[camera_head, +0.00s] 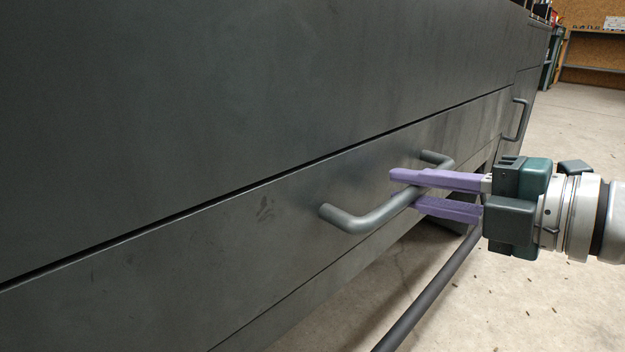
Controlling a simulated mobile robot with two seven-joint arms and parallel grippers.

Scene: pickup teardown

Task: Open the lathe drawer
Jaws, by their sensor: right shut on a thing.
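The lathe drawer (262,215) is a long dark grey front panel below a wide plain panel, with a dark gap along its top edge. The drawer looks closed, its front about flush with the panel above. Its bar handle (345,218) sticks out from the front. My right gripper (408,186) comes in from the right with purple fingers, one above and one below the bar. It is shut on the handle's middle. The fingertips lie close to the drawer front; I cannot tell whether they touch it. My left gripper is not in view.
A dark round bar (430,301) runs low in front of the drawer, below my right gripper. A second handle (519,120) stands farther along the machine. Concrete floor (575,135) lies open to the right. Shelving (597,48) stands at the back right.

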